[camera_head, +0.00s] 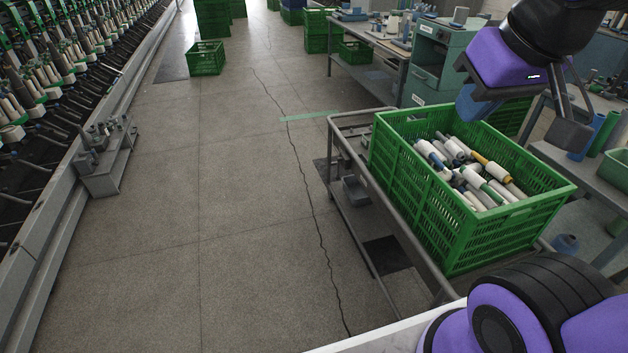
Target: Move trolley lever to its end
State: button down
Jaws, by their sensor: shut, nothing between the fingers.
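The metal trolley (352,207) stands in the right half of the head view, with a grey frame and a lower shelf. A green slatted crate (425,205) full of yarn cones and tubes sits on its top.
A long winding machine (60,110) runs along the left, with a small grey stand (105,160) beside it. A green crate (205,58) is on the floor farther back. A workbench (365,50) and teal cabinet (432,60) stand behind the trolley. The middle floor is clear.

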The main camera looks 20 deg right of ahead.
aim_at(338, 170)
jog(key=i+j, duration=0.15)
jog(key=j, duration=0.2)
jog(key=i+j, duration=0.15)
jog(key=j, duration=0.2)
jog(key=i+j, duration=0.1)
jog(key=j, duration=0.2)
jog(key=i+j, duration=0.15)
jog(key=j, duration=0.2)
jog(key=i+j, duration=0.1)
jog(key=i, duration=0.9)
jog(key=i+j+z, duration=0.1)
jog(key=i, duration=0.4)
jog(key=i+l, duration=0.7)
